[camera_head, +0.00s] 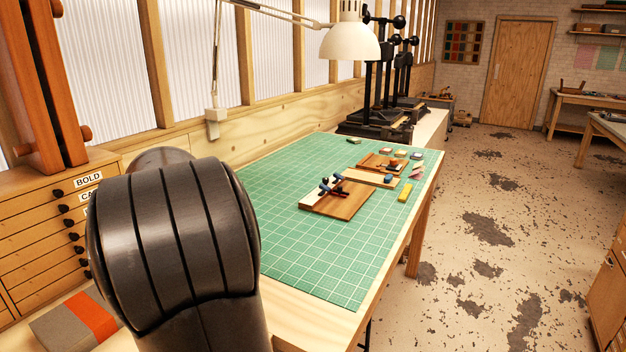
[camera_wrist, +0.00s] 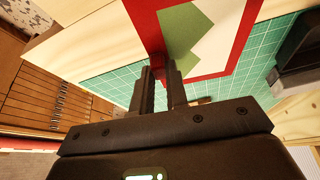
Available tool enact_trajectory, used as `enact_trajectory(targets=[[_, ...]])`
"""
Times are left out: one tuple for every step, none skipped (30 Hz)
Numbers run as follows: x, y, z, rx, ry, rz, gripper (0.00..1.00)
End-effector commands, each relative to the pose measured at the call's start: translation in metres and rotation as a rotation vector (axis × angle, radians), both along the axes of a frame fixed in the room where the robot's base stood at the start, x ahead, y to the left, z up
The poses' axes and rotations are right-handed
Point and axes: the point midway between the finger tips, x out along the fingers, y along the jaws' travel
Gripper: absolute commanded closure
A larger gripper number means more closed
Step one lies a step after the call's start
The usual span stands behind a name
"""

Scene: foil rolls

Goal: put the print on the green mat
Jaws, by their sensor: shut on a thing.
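The print (camera_wrist: 184,36), a sheet with a red border and green and white shapes, is in my gripper (camera_wrist: 159,70) in the wrist view. The fingers are shut on its red edge, and it extends beyond the fingertips to the top of the picture. The green mat (camera_head: 315,272) with a pale grid covers the bench top in the head view. Parts of the mat (camera_wrist: 108,85) show behind the print in the wrist view; I cannot tell the gap between them. In the head view neither print nor gripper shows; my dark arm covers the lower left.
Wooden boards (camera_head: 346,204) with small tools, and a yellow block (camera_head: 405,191), lie on the mat's far right part. A white lamp (camera_head: 350,42) hangs above its far end, near black presses (camera_head: 375,115). The mat's near part looks bare.

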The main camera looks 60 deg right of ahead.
Motion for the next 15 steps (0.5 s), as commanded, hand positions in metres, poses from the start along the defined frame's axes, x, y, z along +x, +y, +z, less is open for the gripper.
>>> enact_trajectory(targets=[[-0.004,-0.032,-0.001,-0.002,0.001,-0.005,1.0],[-0.007,-0.048,-0.001,-0.002,0.001,0.001,1.0],[-0.011,-0.07,-0.001,-0.001,0.001,0.008,1.0],[-0.014,-0.086,-0.001,-0.002,0.001,0.015,1.0],[-0.019,-0.102,-0.002,-0.001,0.001,0.019,1.0],[-0.025,-0.122,-0.002,-0.001,0.001,0.027,1.0],[-0.03,-0.137,-0.002,-0.002,0.001,0.033,1.0],[-0.036,-0.152,-0.003,-0.001,0.001,0.039,1.0],[-0.044,-0.17,-0.003,-0.001,0.002,0.046,1.0],[-0.05,-0.183,-0.003,-0.002,0.002,0.051,1.0],[-0.056,-0.195,-0.004,-0.001,0.001,0.057,1.0],[-0.064,-0.211,-0.004,-0.001,0.001,0.063,1.0],[-0.071,-0.223,-0.004,-0.002,0.002,0.069,1.0],[-0.076,-0.233,-0.005,-0.001,0.002,0.074,1.0],[-0.084,-0.245,-0.004,-0.001,0.001,0.081,1.0]])
